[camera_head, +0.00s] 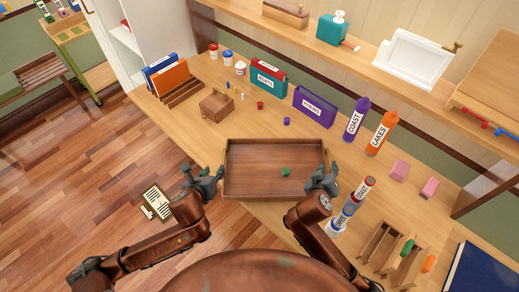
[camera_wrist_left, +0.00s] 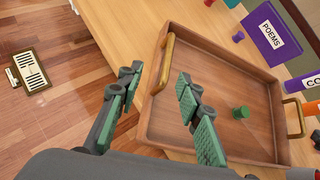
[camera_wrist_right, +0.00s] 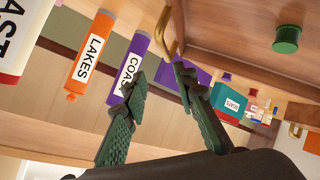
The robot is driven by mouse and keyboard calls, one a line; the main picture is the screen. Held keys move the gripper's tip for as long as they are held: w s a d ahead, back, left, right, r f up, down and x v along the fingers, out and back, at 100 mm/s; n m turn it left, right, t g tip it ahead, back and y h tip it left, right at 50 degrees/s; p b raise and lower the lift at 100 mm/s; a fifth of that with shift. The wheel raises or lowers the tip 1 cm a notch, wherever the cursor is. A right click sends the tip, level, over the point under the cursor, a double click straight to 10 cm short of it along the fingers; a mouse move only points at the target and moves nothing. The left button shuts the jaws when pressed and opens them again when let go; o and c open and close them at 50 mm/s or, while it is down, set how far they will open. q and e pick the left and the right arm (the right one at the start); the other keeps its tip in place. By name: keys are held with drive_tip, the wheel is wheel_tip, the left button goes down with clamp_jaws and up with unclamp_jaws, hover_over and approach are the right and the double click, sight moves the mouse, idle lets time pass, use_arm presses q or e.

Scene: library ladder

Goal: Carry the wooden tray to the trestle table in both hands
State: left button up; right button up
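The brown wooden tray (camera_head: 250,188) lies flat at the front edge of the long wooden desk, with a small green piece (camera_head: 285,172) inside. My left gripper (camera_head: 208,178) is open at its left end; in the left wrist view a brass handle (camera_wrist_left: 160,64) shows between and just beyond the fingers. My right gripper (camera_head: 323,177) is open at the tray's right end; the right wrist view shows the other brass handle (camera_wrist_right: 163,30) just beyond its fingertips. Neither gripper holds anything. I cannot tell for certain which table is the trestle table.
The desk (camera_head: 195,135) holds a wooden box (camera_head: 216,105), a purple POEMS holder (camera_head: 314,106) and COAST and LAKES tubes right of the tray. The floor (camera_head: 85,165) is mostly clear.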

drive_tip(key=shift+v, duration=1.55)
